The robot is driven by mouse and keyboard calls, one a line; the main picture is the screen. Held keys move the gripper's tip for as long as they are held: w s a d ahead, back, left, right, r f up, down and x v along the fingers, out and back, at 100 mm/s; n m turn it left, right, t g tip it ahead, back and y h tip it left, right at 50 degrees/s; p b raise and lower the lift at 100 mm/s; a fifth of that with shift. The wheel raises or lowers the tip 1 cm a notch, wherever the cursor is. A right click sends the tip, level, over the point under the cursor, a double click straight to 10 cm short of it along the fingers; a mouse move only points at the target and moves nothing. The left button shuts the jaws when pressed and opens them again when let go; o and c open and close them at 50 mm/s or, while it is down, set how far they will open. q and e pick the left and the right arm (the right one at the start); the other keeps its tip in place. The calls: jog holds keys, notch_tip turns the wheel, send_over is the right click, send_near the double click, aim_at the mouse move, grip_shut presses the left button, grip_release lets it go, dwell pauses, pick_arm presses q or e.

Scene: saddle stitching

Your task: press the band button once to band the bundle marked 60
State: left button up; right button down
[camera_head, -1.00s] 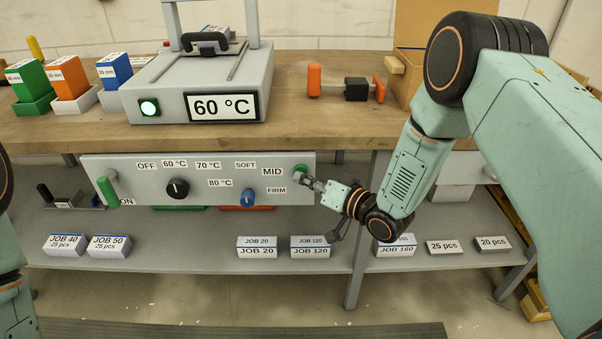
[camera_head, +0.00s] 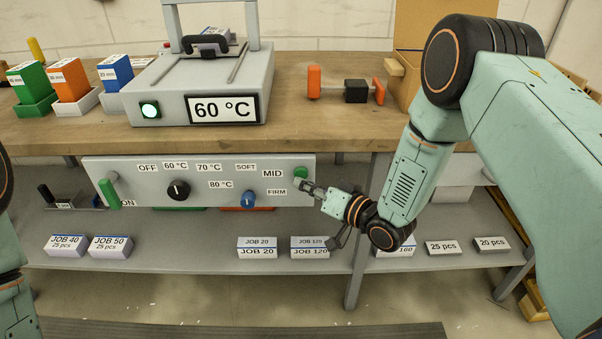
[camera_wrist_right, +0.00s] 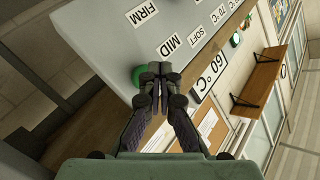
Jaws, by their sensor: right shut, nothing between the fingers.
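The round green button (camera_head: 300,172) is at the right end of the grey control panel (camera_head: 140,194), beside the MID label. My right gripper (camera_head: 305,187) is shut and empty, with its fingertips just below the button in the head view. In the right wrist view the button (camera_wrist_right: 137,76) is partly covered by the closed fingertips (camera_wrist_right: 160,72); I cannot tell if they touch it. The grey machine (camera_head: 150,75) on the bench shows 60 °C and a lit green light. I see no bundle clearly marked 60. My left gripper is out of view.
The panel also has a green lever (camera_head: 108,192), a black knob (camera_head: 178,190) and a blue knob (camera_head: 248,199). Labelled JOB blocks, such as JOB 120 (camera_head: 310,253), lie on the lower shelf (camera_head: 200,262). The wooden bench (camera_head: 330,125) overhangs the panel.

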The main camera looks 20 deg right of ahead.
pick_arm(q)
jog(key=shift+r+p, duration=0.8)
jog(key=shift+p, duration=0.05)
pick_arm(e)
jog(key=shift+s+a+f, duration=0.1)
jog(key=shift+s+a, duration=0.15)
jog(key=shift+s, duration=0.55)
jog(key=shift+s+a+r, duration=0.1)
jog(key=shift+s+a, duration=0.1)
jog(key=shift+s, duration=0.6)
jog(key=shift+s+a+f, duration=0.1)
jog(key=shift+s+a, duration=0.15)
jog(key=shift+s, duration=0.55)
jog(key=s+d+f+n+g+h, duration=0.1)
jog(key=s+d+f+g+h, duration=0.15)
jog(key=s+f, duration=0.3)
jog(key=s+d+f+g+h, duration=0.1)
jog(key=s+f+g+h, duration=0.3)
jog(key=f, duration=0.3)
jog(key=s+d+f+g, duration=0.1)
jog(key=s+g, duration=0.3)
jog(key=s, duration=0.9)
jog(key=s+d+f+g+h, duration=0.1)
jog(key=s+g, duration=0.3)
jog(key=s, duration=0.9)
jog(key=shift+s+d+f, duration=0.25)
jog(key=shift+d+f, duration=0.05)
jog(key=shift+f, duration=0.45)
